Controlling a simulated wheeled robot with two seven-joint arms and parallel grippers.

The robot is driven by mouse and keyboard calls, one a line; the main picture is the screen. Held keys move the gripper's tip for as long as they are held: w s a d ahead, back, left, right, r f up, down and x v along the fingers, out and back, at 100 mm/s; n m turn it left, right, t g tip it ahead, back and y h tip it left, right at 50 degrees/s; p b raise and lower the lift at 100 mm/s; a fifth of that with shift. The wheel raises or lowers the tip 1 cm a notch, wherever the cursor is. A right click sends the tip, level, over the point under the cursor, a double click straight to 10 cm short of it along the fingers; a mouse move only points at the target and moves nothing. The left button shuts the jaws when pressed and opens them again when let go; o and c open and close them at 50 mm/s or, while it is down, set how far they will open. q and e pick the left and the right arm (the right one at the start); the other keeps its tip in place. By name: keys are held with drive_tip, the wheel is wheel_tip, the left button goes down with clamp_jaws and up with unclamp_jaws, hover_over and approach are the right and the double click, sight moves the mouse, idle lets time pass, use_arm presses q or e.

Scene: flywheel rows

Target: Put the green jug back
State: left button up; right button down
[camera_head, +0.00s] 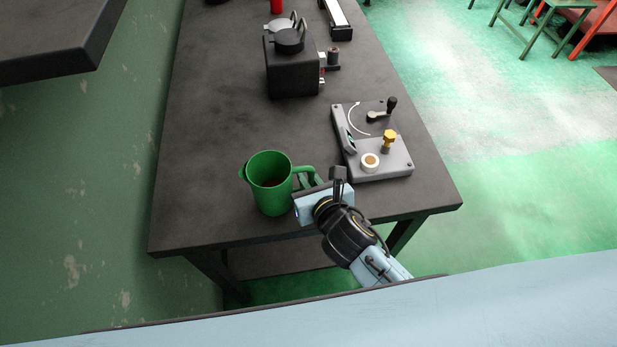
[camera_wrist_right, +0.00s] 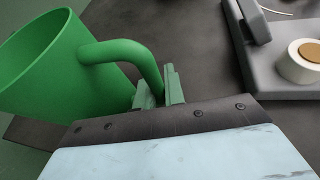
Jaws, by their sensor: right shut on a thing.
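The green jug (camera_head: 270,190) stands upright at the near left part of the dark table (camera_head: 215,140), with its handle towards the right. Its inside looks dark at the bottom. My right gripper (camera_head: 308,178) is at the handle, on the jug's right side. In the right wrist view the jug (camera_wrist_right: 45,70) fills the left, and the fingers (camera_wrist_right: 158,92) are shut on the lower part of its handle. Whether the jug's base touches the table is hard to tell. My left gripper is not in view.
A grey panel device (camera_head: 380,160) with a yellow knob and a black-handled lever lies right of the jug. A dark box-shaped machine (camera_head: 292,72) stands farther back. A red object (camera_head: 277,6) is at the far end. The table between jug and machine is clear.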

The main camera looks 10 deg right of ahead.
drive_tip(key=c, duration=1.5)
unclamp_jaws()
drive_tip(key=shift+s+r, duration=0.15)
drive_tip(key=p+v, duration=0.1)
drive_tip(key=v, duration=1)
drive_tip(key=shift+s+d+r, duration=0.15)
drive_tip(key=shift+s, duration=0.15)
